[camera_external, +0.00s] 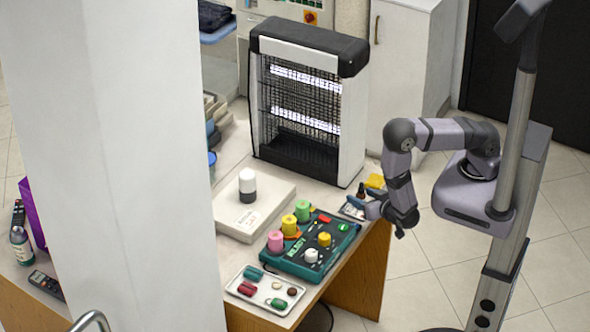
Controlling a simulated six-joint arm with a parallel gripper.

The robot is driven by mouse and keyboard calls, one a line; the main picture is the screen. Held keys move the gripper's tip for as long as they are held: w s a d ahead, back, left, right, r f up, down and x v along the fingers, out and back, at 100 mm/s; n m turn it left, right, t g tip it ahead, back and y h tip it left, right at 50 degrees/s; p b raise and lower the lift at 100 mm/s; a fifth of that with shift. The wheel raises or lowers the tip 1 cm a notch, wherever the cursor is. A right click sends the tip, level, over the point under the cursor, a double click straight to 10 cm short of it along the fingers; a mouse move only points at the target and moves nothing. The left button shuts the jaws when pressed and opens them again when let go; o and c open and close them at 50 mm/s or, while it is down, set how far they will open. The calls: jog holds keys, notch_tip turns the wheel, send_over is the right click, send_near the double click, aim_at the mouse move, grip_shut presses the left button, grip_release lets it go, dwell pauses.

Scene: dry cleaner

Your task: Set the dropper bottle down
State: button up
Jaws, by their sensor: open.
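The dropper bottle (361,189) appears as a small dark bottle near the right edge of the table, in front of the insect-killer lamp. It looks upright, but it is too small to see what its base rests on. My gripper (358,207) is open at the table's right edge, low and right beside the bottle. Whether the fingers touch the bottle cannot be made out at this size.
A green board (290,262) with colored knobs lies left of my gripper, with a white tray (246,296) of capsules in front. A white box (231,214) bears a white and black cylinder. The tall lamp (355,120) stands behind. A yellow item (375,181) lies near the edge.

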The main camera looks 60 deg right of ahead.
aim_at(357, 196)
jog(key=shift+f+b+x, duration=0.25)
jog(key=shift+b+x, duration=0.7)
jog(key=shift+x, duration=1)
jog(key=shift+w+d+f, duration=0.15)
jog(key=shift+w+d, duration=0.05)
jog(key=shift+w, duration=0.3)
grip_shut()
notch_tip(357, 196, up, 10)
jog(key=shift+b, duration=0.45)
